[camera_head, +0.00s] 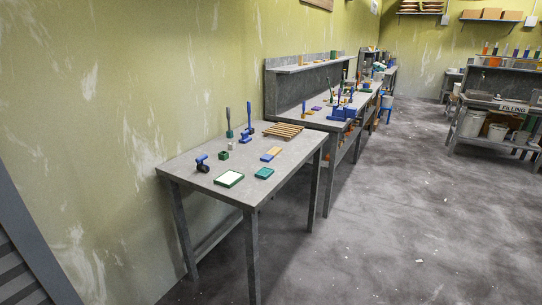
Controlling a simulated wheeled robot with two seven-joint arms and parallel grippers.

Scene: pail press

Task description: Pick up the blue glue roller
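A small blue tool with a black roller-like part (202,163), which looks like the blue glue roller, lies on the near grey table (203,181) toward its left end. Its blue part sticks up a little above the dark part. It is small in the view, so its fine shape cannot be told. Neither of my grippers is in view, and nothing is seen touching the tool.
Tall-handled tools stand at the back. A second bench (318,120) adjoins beyond. Open floor (400,220) lies to the right.

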